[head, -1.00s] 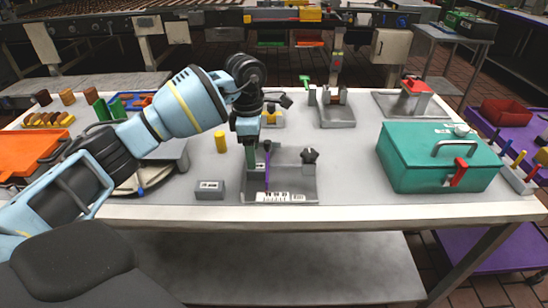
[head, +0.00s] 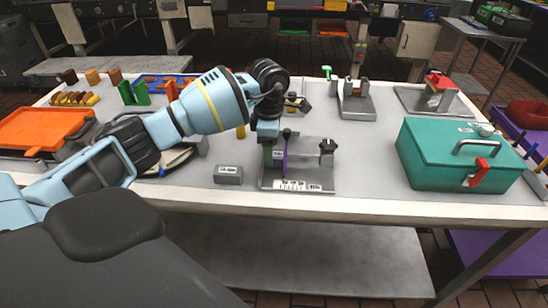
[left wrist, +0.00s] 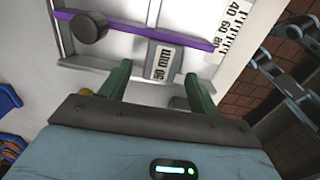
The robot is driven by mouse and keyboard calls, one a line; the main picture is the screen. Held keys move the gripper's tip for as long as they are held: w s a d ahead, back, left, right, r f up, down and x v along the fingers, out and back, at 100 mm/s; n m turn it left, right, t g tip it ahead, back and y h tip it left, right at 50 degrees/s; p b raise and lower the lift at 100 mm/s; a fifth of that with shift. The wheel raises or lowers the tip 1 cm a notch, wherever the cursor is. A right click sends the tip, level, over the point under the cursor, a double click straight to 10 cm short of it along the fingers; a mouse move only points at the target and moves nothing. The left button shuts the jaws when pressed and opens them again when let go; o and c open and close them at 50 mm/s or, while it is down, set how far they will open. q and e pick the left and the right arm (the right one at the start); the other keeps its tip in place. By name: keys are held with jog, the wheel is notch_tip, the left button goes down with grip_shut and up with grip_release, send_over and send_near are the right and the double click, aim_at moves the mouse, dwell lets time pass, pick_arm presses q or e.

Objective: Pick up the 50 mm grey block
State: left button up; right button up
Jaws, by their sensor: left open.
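My left gripper (head: 268,155) hangs fingers-down over the left part of the grey measuring fixture (head: 320,178). In the left wrist view its two green fingers (left wrist: 157,88) are apart, with nothing gripped. The grey block labelled 50 mm (left wrist: 163,60) lies in the fixture, beside a purple bar (left wrist: 140,35), and shows just beyond and between the fingertips. In the head view that block is mostly hidden by the gripper. Another grey block (head: 228,174) sits on the table left of the fixture; its label is too small to read surely. My right gripper is not in view.
The fixture has a ruler strip (head: 293,185) along its front and a black knob (head: 327,146). A teal box (head: 455,155) stands to the right, an orange tray (head: 40,130) to the left. A yellow cylinder (head: 241,132) stands behind the gripper. Table between fixture and box is clear.

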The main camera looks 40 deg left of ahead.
pick_arm(q)
jog(key=shift+f, duration=1.1)
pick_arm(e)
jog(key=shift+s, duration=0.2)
pick_arm(q)
jog(key=c, duration=1.1)
jog(key=shift+c, duration=0.3)
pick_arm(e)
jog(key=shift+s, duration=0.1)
pick_arm(q)
jog(key=shift+r, duration=0.55)
notch_tip(320, 180, up, 3)
jog(key=shift+s+r+p, duration=0.1)
jog(key=shift+r+p, duration=0.05)
jog(key=shift+p, duration=0.95)
jog(key=s+d+p, duration=0.2)
jog(key=s+d, duration=0.1)
jog(key=s, duration=0.4)
jog(key=s+d+p, duration=0.3)
jog(key=s+d, duration=0.1)
jog(key=s, duration=0.3)
jog(key=shift+r, duration=0.3)
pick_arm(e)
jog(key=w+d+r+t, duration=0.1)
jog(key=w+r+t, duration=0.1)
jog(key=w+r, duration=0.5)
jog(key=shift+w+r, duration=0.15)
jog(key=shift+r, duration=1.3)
